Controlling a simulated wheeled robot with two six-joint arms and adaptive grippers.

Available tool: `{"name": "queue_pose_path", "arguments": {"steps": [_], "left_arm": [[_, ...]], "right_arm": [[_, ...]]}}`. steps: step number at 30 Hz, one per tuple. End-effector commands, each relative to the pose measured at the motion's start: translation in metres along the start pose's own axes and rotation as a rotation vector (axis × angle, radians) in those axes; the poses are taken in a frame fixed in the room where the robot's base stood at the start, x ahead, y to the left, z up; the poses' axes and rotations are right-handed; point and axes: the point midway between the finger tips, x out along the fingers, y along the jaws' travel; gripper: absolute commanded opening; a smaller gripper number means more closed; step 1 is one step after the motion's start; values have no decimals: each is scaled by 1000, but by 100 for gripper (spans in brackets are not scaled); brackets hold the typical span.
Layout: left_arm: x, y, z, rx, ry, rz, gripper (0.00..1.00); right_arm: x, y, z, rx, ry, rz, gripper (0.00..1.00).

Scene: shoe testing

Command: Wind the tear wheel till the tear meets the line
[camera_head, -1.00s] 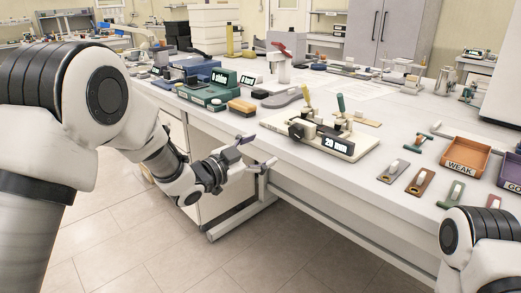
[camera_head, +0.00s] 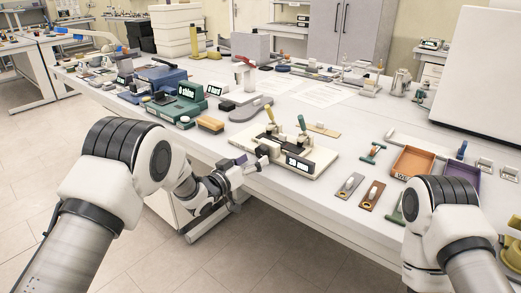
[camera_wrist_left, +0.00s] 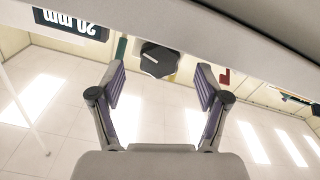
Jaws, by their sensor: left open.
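The tear tester (camera_head: 312,170) is a cream bench device with a yellow and a green handle and a small display (camera_head: 298,163). In the left wrist view the display (camera_wrist_left: 70,22) appears upside down and reads 20 mm. The wheel is a black knob with a white mark, seen in the left wrist view (camera_wrist_left: 158,60) between and just beyond my fingertips, apparently not touched. My left gripper (camera_head: 252,163) is open and empty at the table's front edge, close to the tester's left front. The tear and the line cannot be made out. My right gripper is out of sight.
Right of the tester lie tagged strips (camera_head: 350,186) and an orange tray (camera_head: 414,161), with a purple tray (camera_head: 465,187) beyond. A green device (camera_head: 180,105) and a tan block (camera_head: 210,125) stand to the left. White papers (camera_head: 323,95) lie farther back.

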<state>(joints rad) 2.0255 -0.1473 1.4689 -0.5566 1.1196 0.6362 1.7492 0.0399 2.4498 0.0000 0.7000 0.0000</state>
Motion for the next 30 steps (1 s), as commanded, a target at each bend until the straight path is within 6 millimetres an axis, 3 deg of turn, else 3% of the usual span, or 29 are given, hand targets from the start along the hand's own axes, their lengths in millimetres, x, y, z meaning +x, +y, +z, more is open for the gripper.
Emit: {"name": "queue_pose_path", "arguments": {"steps": [6, 14, 15, 20, 30], "left_arm": [[35, 0, 0, 1, 1, 0, 75], [40, 0, -1, 1, 1, -1, 75], [40, 0, -1, 1, 1, -1, 72], [40, 0, -1, 1, 1, -1, 15], [40, 0, 0, 20, 2, 0, 15]], "right_arm": [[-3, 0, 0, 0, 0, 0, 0], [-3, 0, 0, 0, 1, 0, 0], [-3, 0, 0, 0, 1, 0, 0], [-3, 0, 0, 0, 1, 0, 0], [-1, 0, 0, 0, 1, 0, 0]]}}
